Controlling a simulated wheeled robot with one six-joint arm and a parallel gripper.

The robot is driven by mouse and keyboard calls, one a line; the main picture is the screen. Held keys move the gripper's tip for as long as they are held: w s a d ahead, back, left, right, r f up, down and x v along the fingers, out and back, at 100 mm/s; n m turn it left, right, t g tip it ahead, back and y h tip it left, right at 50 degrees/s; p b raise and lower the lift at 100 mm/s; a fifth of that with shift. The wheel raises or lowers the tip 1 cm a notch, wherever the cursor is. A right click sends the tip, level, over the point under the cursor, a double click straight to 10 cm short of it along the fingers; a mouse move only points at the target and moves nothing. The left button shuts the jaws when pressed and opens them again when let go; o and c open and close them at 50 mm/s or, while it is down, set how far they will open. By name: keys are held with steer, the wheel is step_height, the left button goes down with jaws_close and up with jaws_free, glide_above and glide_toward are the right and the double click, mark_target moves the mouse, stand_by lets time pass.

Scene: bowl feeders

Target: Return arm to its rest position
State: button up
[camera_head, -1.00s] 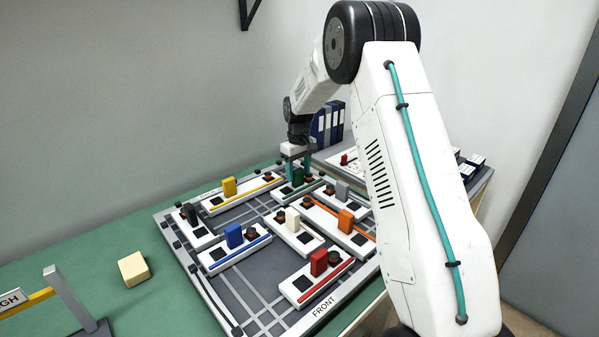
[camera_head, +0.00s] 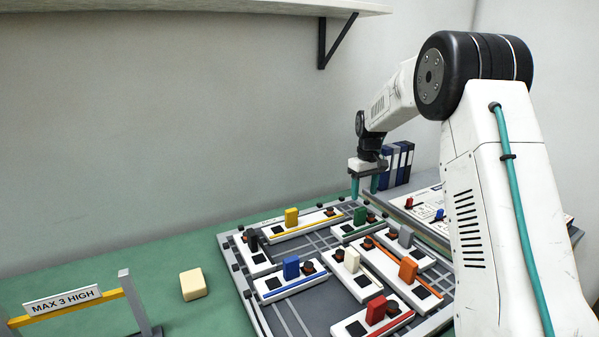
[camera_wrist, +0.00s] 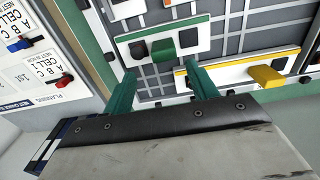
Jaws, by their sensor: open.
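My gripper (camera_head: 364,188) is open and empty. It hangs with its teal fingers pointing down, above the far part of the grey board (camera_head: 297,320). The green block (camera_head: 360,215) stands upright on its white station just below the fingers. In the wrist view, the green block (camera_wrist: 163,49) shows beyond the gap between the two fingers (camera_wrist: 160,74), apart from them. My arm reaches from the right across the side of the board.
Yellow (camera_head: 291,217), blue (camera_head: 291,267), cream (camera_head: 352,261), orange (camera_head: 408,270) and red (camera_head: 376,309) blocks stand on the board. A cream block (camera_head: 193,284) lies on the green table left. Binders (camera_head: 398,163) stand behind the gripper. A "MAX 3 HIGH" bar (camera_head: 63,301) stands front left.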

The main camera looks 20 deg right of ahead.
steer(key=shift+s+f+m, duration=0.25)
steer(key=shift+s+m, duration=0.05)
steer(key=s+a+r, duration=0.3)
steer(key=s+a, duration=0.2)
steer(key=s, duration=1)
steer(key=s+a+r+m+t, duration=0.1)
steer(key=s+a+r, duration=0.3)
steer(key=s, duration=1.1)
steer(key=s+a+r, duration=0.4)
steer(key=s+a, duration=0.4)
steer(key=s, duration=0.7)
steer(key=shift+s+r+m, duration=0.2)
steer(key=shift+r+m, duration=0.05)
steer(key=shift+m, duration=0.05)
steer(key=shift+a, duration=0.1)
